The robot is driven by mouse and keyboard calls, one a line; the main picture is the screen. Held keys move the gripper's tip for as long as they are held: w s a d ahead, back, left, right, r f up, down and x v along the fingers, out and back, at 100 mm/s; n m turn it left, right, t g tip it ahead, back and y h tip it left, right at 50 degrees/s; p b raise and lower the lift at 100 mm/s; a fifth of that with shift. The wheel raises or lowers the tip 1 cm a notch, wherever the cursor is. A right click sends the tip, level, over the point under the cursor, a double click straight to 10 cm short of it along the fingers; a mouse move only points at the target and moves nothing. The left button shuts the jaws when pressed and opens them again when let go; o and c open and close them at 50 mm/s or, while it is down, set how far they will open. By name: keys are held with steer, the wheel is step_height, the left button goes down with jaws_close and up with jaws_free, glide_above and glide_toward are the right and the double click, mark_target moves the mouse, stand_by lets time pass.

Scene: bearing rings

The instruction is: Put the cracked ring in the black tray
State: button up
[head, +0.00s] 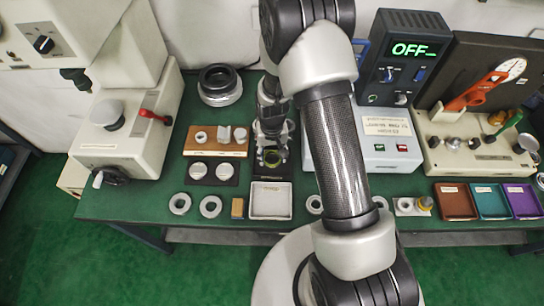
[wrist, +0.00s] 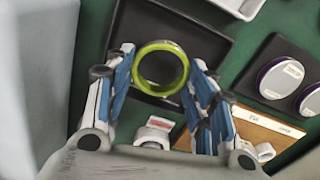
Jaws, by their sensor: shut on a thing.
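My gripper (wrist: 160,72) is shut on a yellow-green ring (wrist: 162,44), with a finger on each side of it. The ring's open face is toward the wrist camera; I cannot make out a crack. The black tray (wrist: 214,45) lies beneath the ring in the wrist view. How far the ring is above it is hard to tell. In the head view my gripper (head: 271,150) points down with the ring (head: 271,157) at its tips, over the black tray (head: 262,172), which is partly hidden by the gripper.
A pale tray (head: 270,203) lies just in front of the black tray. A wooden board (head: 216,149) and a dark plate with two discs (head: 213,179) lie to the left. Loose rings (head: 180,203) lie along the front edge. A grey box (head: 380,138) stands right, with coloured trays (head: 489,214) beyond.

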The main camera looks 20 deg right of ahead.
steer(key=shift+f, duration=0.75)
steer(key=shift+f, duration=0.1)
steer(key=o, duration=1.1)
